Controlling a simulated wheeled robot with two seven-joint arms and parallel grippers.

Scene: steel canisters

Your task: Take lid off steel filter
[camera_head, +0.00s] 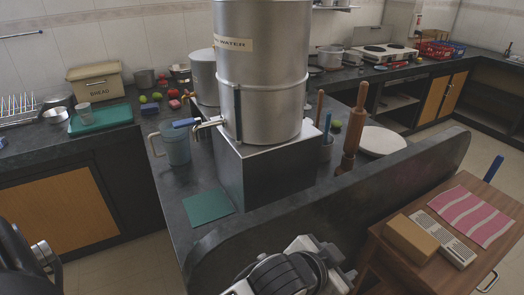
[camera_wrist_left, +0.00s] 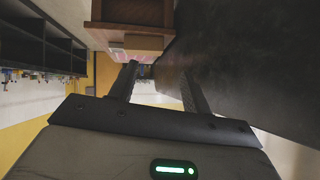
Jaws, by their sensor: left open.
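The steel filter (camera_head: 262,75) is a tall steel cylinder labelled "WATER", upright on a metal box (camera_head: 268,170) on the dark counter. My right gripper is not seen.
A grey mug (camera_head: 175,145) stands under the tap, and a green mat (camera_head: 208,206) lies nearby. A rolling pin (camera_head: 354,125) stands right of the filter, before a white disc (camera_head: 382,141). A wooden table (camera_head: 475,240) with boxes and a pink cloth is at lower right.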

